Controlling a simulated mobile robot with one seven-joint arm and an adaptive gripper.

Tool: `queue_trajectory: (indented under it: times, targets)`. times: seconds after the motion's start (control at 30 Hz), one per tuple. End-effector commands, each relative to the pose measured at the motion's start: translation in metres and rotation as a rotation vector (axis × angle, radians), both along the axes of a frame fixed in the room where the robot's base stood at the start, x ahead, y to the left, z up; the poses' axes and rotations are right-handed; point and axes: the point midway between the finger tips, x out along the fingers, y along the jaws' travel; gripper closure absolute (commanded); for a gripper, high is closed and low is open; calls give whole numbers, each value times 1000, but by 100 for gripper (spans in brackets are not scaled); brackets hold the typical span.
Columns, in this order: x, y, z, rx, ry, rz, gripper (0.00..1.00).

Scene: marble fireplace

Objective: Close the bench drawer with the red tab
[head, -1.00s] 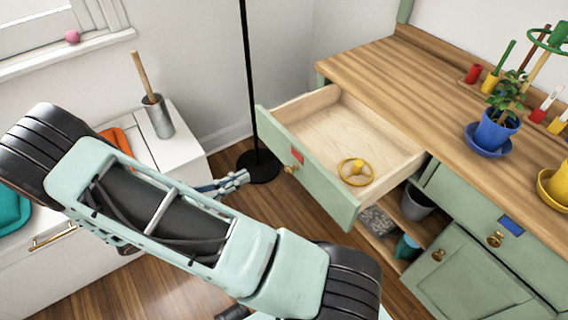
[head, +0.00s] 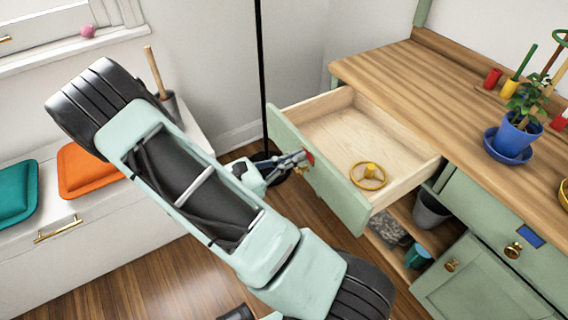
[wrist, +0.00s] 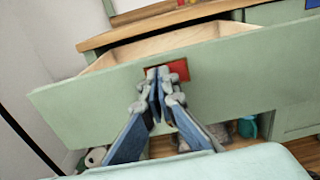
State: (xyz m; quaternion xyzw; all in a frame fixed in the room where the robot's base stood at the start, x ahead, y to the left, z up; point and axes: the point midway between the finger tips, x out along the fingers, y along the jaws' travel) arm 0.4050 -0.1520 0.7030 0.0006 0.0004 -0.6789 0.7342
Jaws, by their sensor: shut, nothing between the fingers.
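The bench drawer (head: 345,195) is pulled out from the left end of the wooden-topped green bench, and a yellow wheel-shaped object (head: 369,176) lies inside it. Its green front carries a red tab (head: 309,157), partly covered by my fingertips. The tab also shows in the wrist view (wrist: 180,68). My gripper (head: 303,158) is shut and empty, with its tips at the tab on the outer face of the drawer front. In the wrist view my gripper (wrist: 157,72) overlaps the tab's left part; I cannot tell whether it touches. The drawer's knob is mostly hidden.
A closed drawer with a blue tab (head: 530,236) and a cupboard door are to the right. Under the open drawer are shelves with a grey pot (head: 431,209). A black pole (head: 261,80) stands behind. A white bench with cushions (head: 85,170) is at left.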

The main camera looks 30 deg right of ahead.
Motion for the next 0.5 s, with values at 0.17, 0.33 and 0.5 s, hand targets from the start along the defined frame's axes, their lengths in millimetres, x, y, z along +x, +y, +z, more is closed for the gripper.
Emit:
queue_trajectory:
  times: [0.17, 0.33, 0.5]
  targets:
    - [0, -3, 0, 0, 0, 0, 100]
    - [0, -2, 0, 0, 0, 0, 100]
    - [0, -6, 1, -1, 0, -1, 100]
